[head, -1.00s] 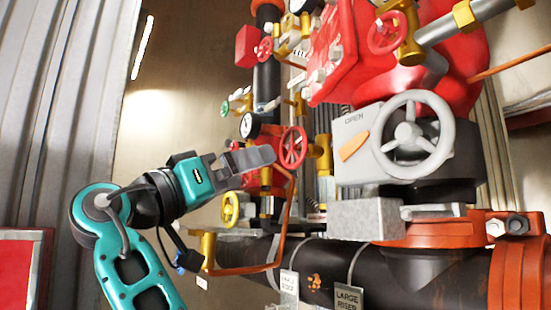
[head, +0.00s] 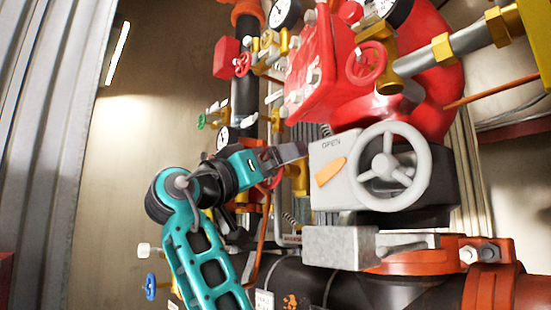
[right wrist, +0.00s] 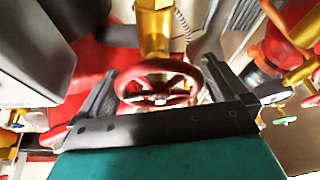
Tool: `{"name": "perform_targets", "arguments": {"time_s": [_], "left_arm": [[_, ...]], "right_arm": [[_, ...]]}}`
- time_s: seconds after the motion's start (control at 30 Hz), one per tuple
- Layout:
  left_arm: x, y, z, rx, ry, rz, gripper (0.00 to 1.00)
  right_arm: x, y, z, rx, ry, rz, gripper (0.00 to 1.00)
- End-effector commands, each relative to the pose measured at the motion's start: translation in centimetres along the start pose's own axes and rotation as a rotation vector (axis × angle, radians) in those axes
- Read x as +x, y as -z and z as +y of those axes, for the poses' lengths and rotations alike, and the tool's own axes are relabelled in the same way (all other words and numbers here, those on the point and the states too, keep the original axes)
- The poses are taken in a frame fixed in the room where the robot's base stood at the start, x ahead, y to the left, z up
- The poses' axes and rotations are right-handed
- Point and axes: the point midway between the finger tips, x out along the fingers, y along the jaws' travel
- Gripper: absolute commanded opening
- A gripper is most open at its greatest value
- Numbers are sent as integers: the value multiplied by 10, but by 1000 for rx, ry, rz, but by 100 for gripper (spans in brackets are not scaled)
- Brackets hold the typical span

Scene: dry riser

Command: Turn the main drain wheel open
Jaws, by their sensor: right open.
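A red handwheel on a brass valve body shows in the right wrist view (right wrist: 158,68), between the spread fingers of my right gripper (right wrist: 163,84). I cannot tell whether the fingers touch its rim. In the head view the right gripper (head: 288,154) reaches in front of this red wheel (head: 277,181), which is mostly hidden behind it. The brass valve body (head: 297,180) sits just right of it. No label naming the main drain is readable on the wheel. My left gripper is not in view.
A grey box (head: 325,199) marked OPEN, with an orange pointer and large grey wheel (head: 424,165), stands close right of the gripper. Another red wheel (head: 366,63) is above. The wall at left is clear.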

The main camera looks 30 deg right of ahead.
Motion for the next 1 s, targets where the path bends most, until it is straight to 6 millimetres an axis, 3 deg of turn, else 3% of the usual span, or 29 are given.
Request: {"name": "perform_targets", "arguments": {"time_s": [0.33,0.8,1.0], "left_arm": [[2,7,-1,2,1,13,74],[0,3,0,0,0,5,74],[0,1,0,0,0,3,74]], "right_arm": [[4,0,0,0,0,0,100],[4,0,0,-1,0,0,55],[4,0,0,-14,5,0,55]]}}
